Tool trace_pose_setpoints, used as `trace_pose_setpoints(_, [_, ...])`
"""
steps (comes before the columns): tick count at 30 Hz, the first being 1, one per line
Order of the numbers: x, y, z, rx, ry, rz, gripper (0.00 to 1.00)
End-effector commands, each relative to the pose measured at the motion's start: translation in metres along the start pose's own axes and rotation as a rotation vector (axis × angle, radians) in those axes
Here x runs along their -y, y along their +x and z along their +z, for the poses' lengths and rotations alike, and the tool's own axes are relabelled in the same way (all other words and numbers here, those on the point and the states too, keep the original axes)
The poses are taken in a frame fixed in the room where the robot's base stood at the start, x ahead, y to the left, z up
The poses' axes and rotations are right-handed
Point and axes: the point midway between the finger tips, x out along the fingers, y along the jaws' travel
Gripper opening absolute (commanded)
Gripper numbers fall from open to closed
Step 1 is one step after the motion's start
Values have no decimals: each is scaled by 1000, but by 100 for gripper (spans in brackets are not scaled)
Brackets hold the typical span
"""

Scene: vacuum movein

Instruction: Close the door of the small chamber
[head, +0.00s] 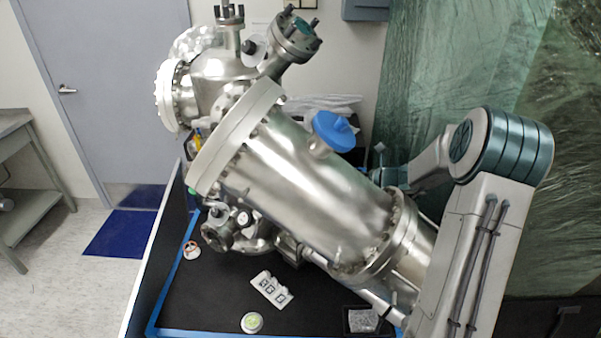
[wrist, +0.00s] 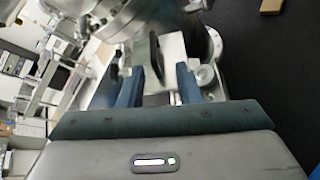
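The steel vacuum apparatus stands on a black-topped bench, with a large cylinder (head: 310,190) tilted down to the right. A narrower steel section (head: 418,258) continues past its lower flange and is partly hidden behind my arm. I cannot tell for sure which part is the small chamber or how far its door is open. My gripper is hidden in the head view. In the wrist view my gripper (wrist: 158,82) has its two blue fingers apart. A thin grey-green plate (wrist: 153,58), possibly the door, and a pale block show between or just beyond them; contact is unclear.
A round steel flange (wrist: 217,45) lies close right of the fingers. On the bench are a small white device with digits (head: 272,290), a round green-and-white item (head: 251,322) and a dark tray (head: 362,320). Black bench top is free around them.

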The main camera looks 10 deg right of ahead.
Motion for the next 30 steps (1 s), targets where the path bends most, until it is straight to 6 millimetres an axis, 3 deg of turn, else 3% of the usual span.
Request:
trace_pose_setpoints(8, [3, 9, 10, 79, 121, 73, 31])
trace_pose_setpoints(21, [-2, 71, 14, 75, 118, 74, 31])
trace_pose_setpoints(30, [-2, 79, 14, 76, 115, 73, 31])
